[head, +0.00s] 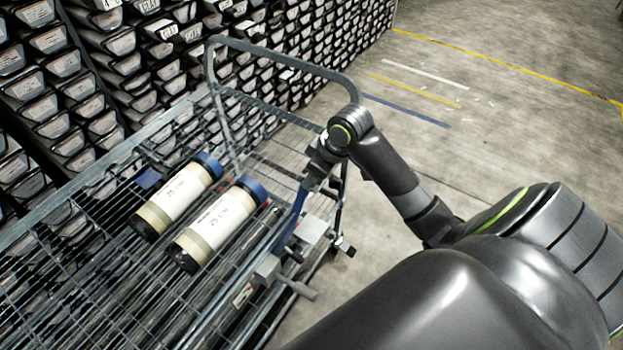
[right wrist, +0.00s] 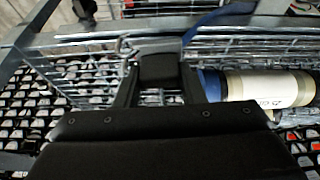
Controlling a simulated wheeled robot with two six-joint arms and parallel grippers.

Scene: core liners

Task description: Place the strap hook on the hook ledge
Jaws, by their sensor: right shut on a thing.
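My right gripper (head: 318,172) is above the near right side of the wire cart. It is shut on the strap hook, which is mostly hidden by the fingers in the head view. In the right wrist view, a dark block with a grey metal part, seemingly the strap hook (right wrist: 158,68), sits between the fingers (right wrist: 160,88). A blue strap (head: 291,220) runs down from the gripper towards the cart's side; it also shows in the right wrist view (right wrist: 212,22). I cannot clearly pick out the hook ledge. My left gripper is not in view.
Two cream core liners with blue caps, one left (head: 180,195) and one right (head: 220,222), lie on the wire cart (head: 60,220). The cart's tubular handle (head: 285,60) rises behind. Racks of trays (head: 130,50) fill the left background. Concrete floor (head: 500,110) is open at right.

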